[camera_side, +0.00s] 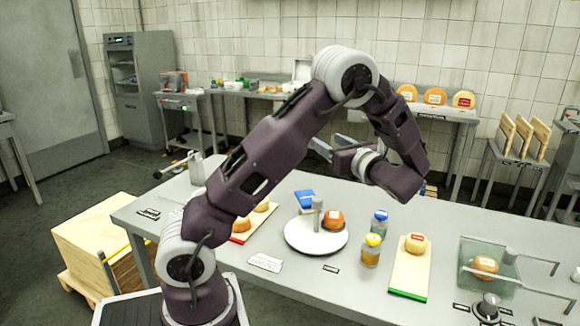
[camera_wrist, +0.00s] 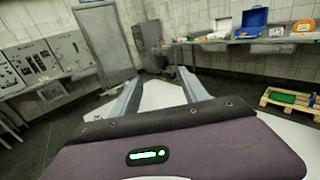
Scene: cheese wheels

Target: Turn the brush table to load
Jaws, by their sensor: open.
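The brush table looks to be the round white disc (camera_side: 300,244) on the work table, in the middle of the side view. A grey upright post (camera_side: 318,214) stands on it, and an orange cheese wheel (camera_side: 334,220) sits at its right. My gripper (camera_side: 325,147) is above and behind the disc, pointing left and clear of it. In the wrist view my gripper (camera_wrist: 158,85) shows two spread fingers with nothing between them. The disc and the wheel are not in the wrist view.
Right of the disc stand a jar with a yellow lid (camera_side: 371,250) and a blue-capped jar (camera_side: 380,222). A board with a cheese (camera_side: 409,277) and a glass-sided tank (camera_side: 490,267) are farther right. Another board (camera_side: 240,237) with cheeses lies left. A blue item (camera_side: 304,198) lies behind the disc.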

